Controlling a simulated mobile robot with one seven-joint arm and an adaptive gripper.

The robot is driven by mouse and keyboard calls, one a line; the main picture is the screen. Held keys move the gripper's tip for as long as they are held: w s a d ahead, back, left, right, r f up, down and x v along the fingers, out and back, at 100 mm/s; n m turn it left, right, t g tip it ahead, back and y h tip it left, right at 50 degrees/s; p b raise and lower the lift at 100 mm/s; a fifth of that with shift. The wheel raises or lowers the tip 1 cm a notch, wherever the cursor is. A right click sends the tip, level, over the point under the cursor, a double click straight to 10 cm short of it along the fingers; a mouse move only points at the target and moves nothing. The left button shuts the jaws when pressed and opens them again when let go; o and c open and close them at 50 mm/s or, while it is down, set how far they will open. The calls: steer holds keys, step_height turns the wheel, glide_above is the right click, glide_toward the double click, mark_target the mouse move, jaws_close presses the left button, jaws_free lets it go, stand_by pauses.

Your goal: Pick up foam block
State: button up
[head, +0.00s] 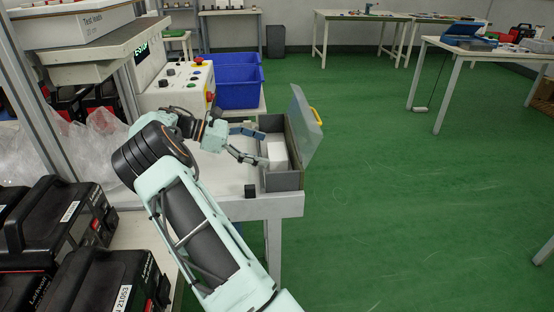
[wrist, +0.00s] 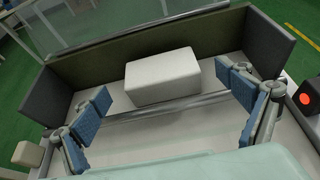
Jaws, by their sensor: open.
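The foam block (wrist: 163,77) is a white rectangular block. It lies inside an open grey case with dark walls (wrist: 190,48). In the head view the block (head: 277,154) shows in the case (head: 283,180), near the table's right edge. My gripper (head: 258,147) is open at the case's left side. In the wrist view my gripper (wrist: 170,106) has its blue-padded fingers spread wide, left and right of the block and nearer the camera. They do not touch the block.
A small dark cube (head: 250,191) sits on the table in front. Black cases (head: 60,225) are at left.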

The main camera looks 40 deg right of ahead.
mark_target(269, 151)
steer(key=b+x, duration=0.1)
steer(key=x, duration=0.3)
steer(key=shift+f, duration=0.2)
steer(key=shift+c, duration=0.7)
steer(key=c, duration=0.7)
